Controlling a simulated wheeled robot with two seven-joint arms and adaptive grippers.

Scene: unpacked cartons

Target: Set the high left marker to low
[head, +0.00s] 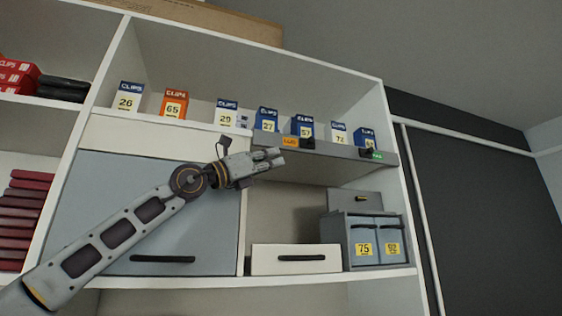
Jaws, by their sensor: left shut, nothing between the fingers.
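A grey shelf edge (335,152) runs under the row of clip boxes and carries two small sliding markers. The left marker (308,143) is a dark slider with an orange label (289,142) showing to its left; the lettering is too small to read surely. The right marker (366,153) is a dark slider with a green label (377,155) showing to its right. My left gripper (281,157) is shut and empty, just below and left of the left marker, close to the shelf edge. I cannot tell whether it touches the edge. My right gripper is out of view.
Several clip boxes (302,126) stand above the edge. The space under the grey edge is open.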

